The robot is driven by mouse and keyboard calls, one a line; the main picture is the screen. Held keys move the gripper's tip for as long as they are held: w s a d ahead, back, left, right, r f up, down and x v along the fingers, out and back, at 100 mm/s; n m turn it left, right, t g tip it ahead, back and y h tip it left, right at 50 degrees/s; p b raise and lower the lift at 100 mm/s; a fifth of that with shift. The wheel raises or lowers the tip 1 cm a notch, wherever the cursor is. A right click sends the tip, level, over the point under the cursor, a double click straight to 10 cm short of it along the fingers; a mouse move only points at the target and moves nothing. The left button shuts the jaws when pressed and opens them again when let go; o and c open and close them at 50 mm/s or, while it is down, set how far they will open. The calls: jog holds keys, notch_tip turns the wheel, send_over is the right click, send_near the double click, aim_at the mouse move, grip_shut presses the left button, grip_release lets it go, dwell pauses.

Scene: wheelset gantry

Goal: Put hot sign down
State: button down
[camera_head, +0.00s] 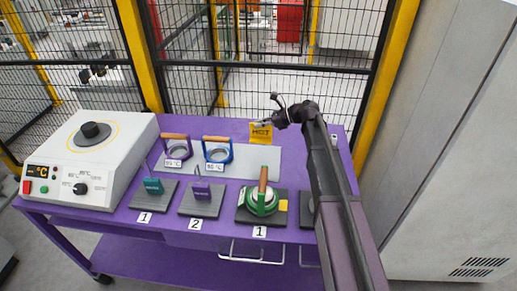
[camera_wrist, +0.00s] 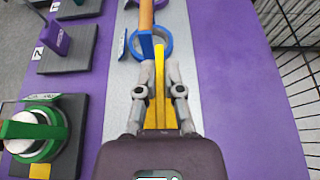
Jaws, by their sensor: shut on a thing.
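The hot sign (camera_head: 261,133) is a yellow plate with dark "HOT" lettering, upright in the head view near the back edge of the purple table. My gripper (camera_head: 272,122) is at its upper right. In the wrist view my gripper (camera_wrist: 163,90) has its two fingers closed on the yellow sign (camera_wrist: 159,75), which I see nearly edge-on. I cannot tell whether the sign's lower edge touches the table.
A grey mat (camera_head: 258,163) holds a blue-framed ring with a wooden handle (camera_head: 218,149) and a purple one (camera_head: 176,148). A green ring (camera_head: 262,199) sits on a dark plate in front. A heater box (camera_head: 90,155) stands left. Purple tabletop (camera_wrist: 235,80) is clear right of the mat in the wrist view.

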aim_at(251, 137)
jog(key=shift+f+b, duration=2.45)
jog(key=shift+f, duration=0.25)
jog(key=shift+f+b, duration=1.85)
jog(key=shift+f, duration=0.05)
jog(key=shift+f, duration=0.1)
jog(key=c, duration=0.8)
grip_release()
jog(key=shift+o, duration=0.2)
jog(key=shift+r, duration=0.2)
